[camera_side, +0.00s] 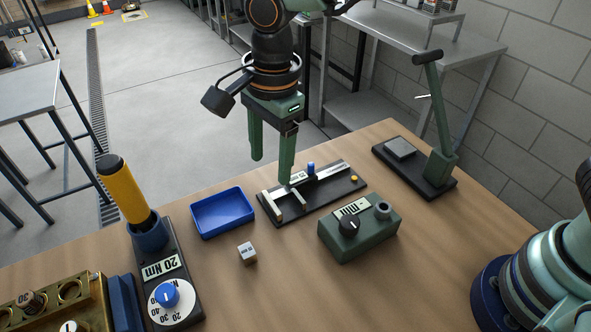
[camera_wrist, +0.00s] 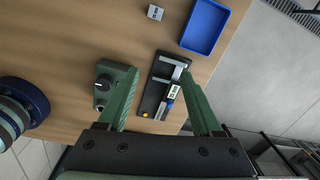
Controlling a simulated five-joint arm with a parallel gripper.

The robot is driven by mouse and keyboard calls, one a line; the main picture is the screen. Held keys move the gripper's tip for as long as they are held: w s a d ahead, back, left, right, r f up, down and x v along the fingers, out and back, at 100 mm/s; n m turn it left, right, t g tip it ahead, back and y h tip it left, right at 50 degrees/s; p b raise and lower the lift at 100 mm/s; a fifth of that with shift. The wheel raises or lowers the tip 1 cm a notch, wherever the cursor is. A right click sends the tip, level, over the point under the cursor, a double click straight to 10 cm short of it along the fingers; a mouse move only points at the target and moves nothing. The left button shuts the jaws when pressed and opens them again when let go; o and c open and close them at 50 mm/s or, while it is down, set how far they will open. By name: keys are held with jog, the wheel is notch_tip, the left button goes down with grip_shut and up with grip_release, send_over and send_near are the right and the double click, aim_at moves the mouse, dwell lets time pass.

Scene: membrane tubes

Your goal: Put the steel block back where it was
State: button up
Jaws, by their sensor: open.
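The steel block (camera_side: 247,252), a small pale cube with a printed label on top, sits on the wooden table in front of the blue tray. It also shows at the top of the wrist view (camera_wrist: 155,12). My gripper (camera_side: 271,170) is open, its green fingers pointing down over the far side of the caliper stand (camera_side: 328,196). Nothing shows between the fingers. In the wrist view the fingers (camera_wrist: 161,72) straddle the caliper stand (camera_wrist: 150,104), and the block lies beyond their tips.
An empty blue tray (camera_side: 224,213) lies left of the stand. A green box with a black knob (camera_side: 348,225) is right of the block. A torque tester (camera_side: 166,275) with a yellow-handled tool stands at left. A lever device (camera_side: 437,172) stands at back right. The front middle table is clear.

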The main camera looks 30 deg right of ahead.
jog(key=s+d+r+n+t, duration=0.1)
jog(key=s+d+r+n, duration=0.1)
jog(key=d+n, duration=0.3)
jog(key=s+d+r+n+t, duration=0.2)
jog(key=d+n, duration=0.3)
jog(key=d, duration=0.9)
jog(key=s+d+r+n+t, duration=0.2)
jog(key=d+n, duration=0.3)
jog(key=d, duration=0.4)
jog(key=shift+s+d+r+h, duration=0.2)
jog(key=shift+s+r+h, duration=0.1)
jog(key=shift+s+r, duration=0.35)
